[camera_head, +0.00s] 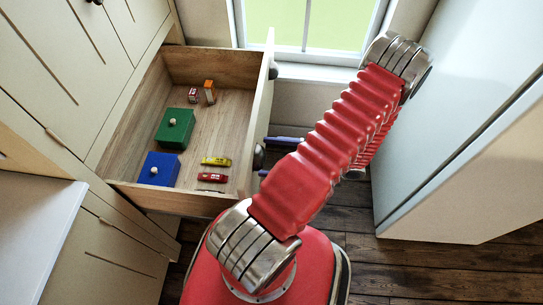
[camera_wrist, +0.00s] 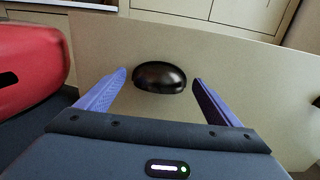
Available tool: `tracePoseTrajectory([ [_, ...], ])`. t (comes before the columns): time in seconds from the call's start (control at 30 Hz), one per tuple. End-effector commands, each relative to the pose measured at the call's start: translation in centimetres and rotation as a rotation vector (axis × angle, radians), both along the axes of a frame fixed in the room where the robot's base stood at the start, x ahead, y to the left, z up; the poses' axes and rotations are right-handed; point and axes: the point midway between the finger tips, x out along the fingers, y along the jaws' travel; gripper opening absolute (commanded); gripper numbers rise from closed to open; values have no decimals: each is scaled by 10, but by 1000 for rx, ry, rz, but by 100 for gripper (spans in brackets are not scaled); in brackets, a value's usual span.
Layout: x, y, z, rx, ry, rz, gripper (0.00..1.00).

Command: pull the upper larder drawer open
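The larder drawer (camera_head: 205,203) stands pulled well out from the cream cabinet, its pale wooden inside showing. Its front (camera_head: 263,95) faces right and bears two dark knobs. The nearer knob (camera_head: 259,157) shows in the wrist view as a dark oval knob (camera_wrist: 160,77) on the cream panel (camera_wrist: 230,60). My gripper (camera_wrist: 160,80) is open, its blue fingers one on each side of that knob with a gap at both sides. In the head view, my gripper (camera_head: 265,156) is partly hidden by my red arm.
In the drawer lie a green box (camera_head: 175,128), a blue box (camera_head: 158,170), a yellow car (camera_head: 216,161), a red car (camera_head: 212,178) and two small boxes (camera_head: 209,91). A pale tall unit (camera_head: 450,150) stands at right. Dark floorboards (camera_head: 420,262) show between.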

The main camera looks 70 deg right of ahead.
Motion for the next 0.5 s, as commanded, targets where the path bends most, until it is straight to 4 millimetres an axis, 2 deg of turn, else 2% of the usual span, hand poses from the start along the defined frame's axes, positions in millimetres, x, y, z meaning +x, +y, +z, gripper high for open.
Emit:
tracePoseTrajectory([
  [0.33, -3, -1, 0, -3, 0, -1, 87],
  [0.5, -18, -5, 0, -4, -1, -3, 87],
])
